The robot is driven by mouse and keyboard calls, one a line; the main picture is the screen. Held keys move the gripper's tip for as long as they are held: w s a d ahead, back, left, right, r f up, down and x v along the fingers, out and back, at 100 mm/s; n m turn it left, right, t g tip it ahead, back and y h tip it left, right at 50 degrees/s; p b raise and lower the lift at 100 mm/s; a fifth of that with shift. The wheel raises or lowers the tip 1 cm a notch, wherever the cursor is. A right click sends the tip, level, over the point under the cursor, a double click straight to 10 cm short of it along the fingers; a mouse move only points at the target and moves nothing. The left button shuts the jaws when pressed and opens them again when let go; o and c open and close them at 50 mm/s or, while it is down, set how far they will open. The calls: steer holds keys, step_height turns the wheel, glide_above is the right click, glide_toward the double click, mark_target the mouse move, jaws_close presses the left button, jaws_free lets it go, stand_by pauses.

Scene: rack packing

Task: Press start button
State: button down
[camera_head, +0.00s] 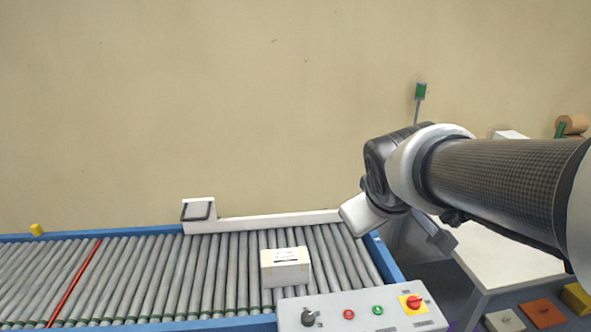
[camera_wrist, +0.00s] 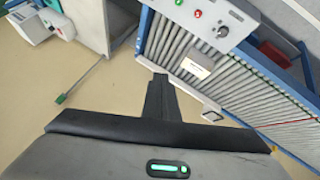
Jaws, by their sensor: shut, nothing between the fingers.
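A white control panel (camera_head: 333,308) is fixed at the near right edge of the roller conveyor. It carries a green button (camera_head: 377,310), a red button (camera_head: 348,314), a black knob (camera_head: 308,317) and a red knob on a yellow plate (camera_head: 415,303). In the wrist view the green button (camera_wrist: 179,2) is at the top edge, with the red button (camera_wrist: 197,14) beside it. My gripper (camera_wrist: 160,76) is shut and empty, apart from the panel. In the head view my arm reaches in from the right, above and behind the panel.
A white labelled box (camera_head: 285,268) lies on the conveyor rollers (camera_head: 200,280), behind the panel. A red roller (camera_head: 75,282) crosses at left. A white-topped table (camera_head: 500,255) stands at right, with coloured blocks (camera_head: 543,313) in front. A green-topped post (camera_head: 420,91) stands by the wall.

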steer(key=w+d+f+n, duration=0.1)
steer(key=w+n, duration=0.1)
steer(key=w, duration=0.3)
steer(key=n+t+y+p, duration=0.1)
steer(key=n+y, duration=0.4)
steer(key=n, duration=0.1)
glide_above(381, 313)
step_height(381, 313, down, 25)
steer(key=shift+a+f, duration=0.1)
steer(key=shift+f, duration=0.05)
steer(key=shift+f+h, duration=0.15)
steer(key=shift+h, duration=0.15)
step_height(381, 313, down, 9)
steer(key=b, duration=0.8)
steer(key=shift+r, duration=0.2)
steer(key=shift+f+b, duration=0.3)
steer(key=shift+f, duration=0.1)
